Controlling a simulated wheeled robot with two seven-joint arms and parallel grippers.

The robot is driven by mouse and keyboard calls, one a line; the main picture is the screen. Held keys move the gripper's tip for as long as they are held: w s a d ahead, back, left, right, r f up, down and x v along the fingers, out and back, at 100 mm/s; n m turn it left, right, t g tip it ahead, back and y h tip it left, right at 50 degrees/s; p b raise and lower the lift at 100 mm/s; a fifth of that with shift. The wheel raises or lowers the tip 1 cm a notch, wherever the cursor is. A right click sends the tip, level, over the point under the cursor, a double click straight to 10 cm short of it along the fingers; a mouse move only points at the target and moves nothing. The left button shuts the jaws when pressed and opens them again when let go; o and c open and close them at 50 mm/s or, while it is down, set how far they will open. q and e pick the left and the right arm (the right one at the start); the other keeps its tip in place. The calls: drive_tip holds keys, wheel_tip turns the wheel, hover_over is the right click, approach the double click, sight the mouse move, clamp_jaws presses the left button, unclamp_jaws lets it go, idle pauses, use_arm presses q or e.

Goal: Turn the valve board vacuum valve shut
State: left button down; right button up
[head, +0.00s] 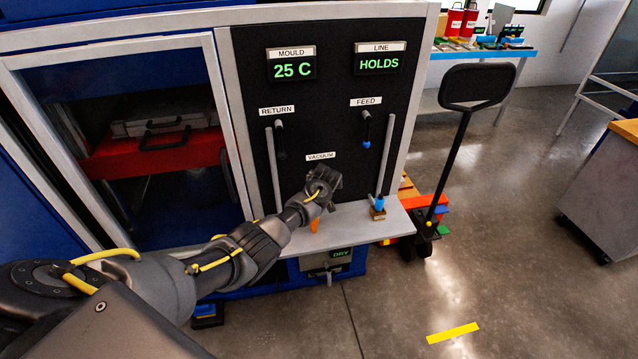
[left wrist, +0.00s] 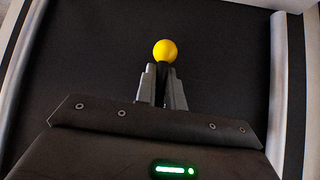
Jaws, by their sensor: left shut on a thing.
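The black valve board (head: 335,110) stands upright ahead of me, with a VACUUM label (head: 320,156) low in its middle. My left gripper (head: 326,182) is just below that label and hides the vacuum valve in the head view. In the left wrist view, the valve handle's yellow ball knob (left wrist: 165,52) sticks out beyond the fingertips. The left gripper (left wrist: 163,82) is shut on the dark handle just below the knob. The handle's exact angle on the board cannot be told. My right gripper is in neither view.
The RETURN lever (head: 280,140) is left on the board; the blue-tipped FEED lever (head: 366,130) is right. A grey shelf (head: 350,228) juts out below, with a small blue-and-brass fitting (head: 378,207). A pallet jack handle (head: 463,140) stands at the right.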

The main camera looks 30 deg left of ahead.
use_arm(q)
drive_tip(key=shift+s+f, duration=0.1)
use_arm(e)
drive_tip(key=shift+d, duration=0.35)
use_arm(q)
drive_tip(key=c, duration=1.5)
unclamp_jaws()
drive_tip(key=shift+a, duration=0.1)
drive_tip(key=shift+s+d+r, duration=0.2)
drive_tip(key=shift+r, duration=0.3)
drive_tip(key=v, duration=0.9)
drive_tip(key=shift+s+d+r, duration=0.15)
drive_tip(key=shift+s+d, duration=0.1)
drive_tip(key=shift+s, duration=0.05)
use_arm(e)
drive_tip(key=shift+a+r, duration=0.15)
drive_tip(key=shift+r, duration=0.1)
